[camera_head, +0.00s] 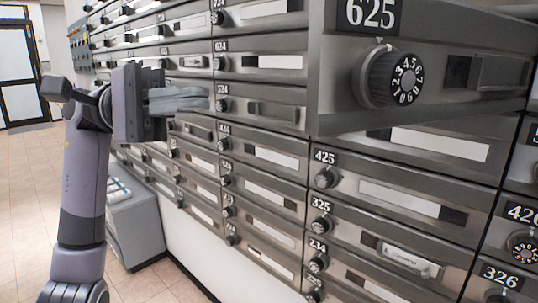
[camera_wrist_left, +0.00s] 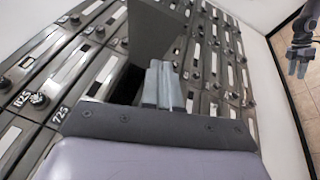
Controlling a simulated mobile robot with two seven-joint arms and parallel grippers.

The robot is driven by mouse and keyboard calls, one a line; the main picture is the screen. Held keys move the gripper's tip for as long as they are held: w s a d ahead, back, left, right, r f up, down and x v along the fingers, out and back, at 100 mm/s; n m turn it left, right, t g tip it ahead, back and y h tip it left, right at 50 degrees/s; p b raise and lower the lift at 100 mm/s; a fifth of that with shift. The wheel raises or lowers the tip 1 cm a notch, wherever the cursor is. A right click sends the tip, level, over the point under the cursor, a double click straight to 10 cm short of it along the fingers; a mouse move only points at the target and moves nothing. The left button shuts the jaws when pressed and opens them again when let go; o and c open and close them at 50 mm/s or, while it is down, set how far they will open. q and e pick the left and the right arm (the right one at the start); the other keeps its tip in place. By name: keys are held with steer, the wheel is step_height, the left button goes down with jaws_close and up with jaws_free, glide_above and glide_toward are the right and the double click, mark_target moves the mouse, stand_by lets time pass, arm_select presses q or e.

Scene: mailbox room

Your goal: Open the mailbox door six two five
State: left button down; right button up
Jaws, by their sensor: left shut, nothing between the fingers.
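The mailbox door 625 (camera_head: 440,75) is large and close at the upper right of the head view, with a black number plate, a round dial and a handle. It stands swung out from the wall. In the left wrist view a grey door panel (camera_wrist_left: 160,35) juts out beside a dark opening (camera_wrist_left: 130,88). My left gripper (camera_head: 205,99) is shut and empty, to the left of door 625 and apart from it in the head view; its fingers also show in the left wrist view (camera_wrist_left: 162,84). My right gripper (camera_wrist_left: 298,68) is small at the upper right there, fingers apart.
Rows of shut metal mailboxes with dials fill the wall, among them 425 (camera_head: 390,190) below and 524 (camera_head: 270,112) to the left. A grey box (camera_head: 135,225) stands low by the wall. The tiled floor (camera_head: 30,190) at left is clear.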

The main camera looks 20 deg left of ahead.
arm_select(q)
steer(key=s+d+m+t+y, duration=0.1)
steer(key=s+d+m, duration=0.1)
steer(key=d, duration=1)
steer(key=shift+s+y, duration=0.3)
steer(key=shift+s, duration=0.3)
steer(key=shift+s+f, duration=0.1)
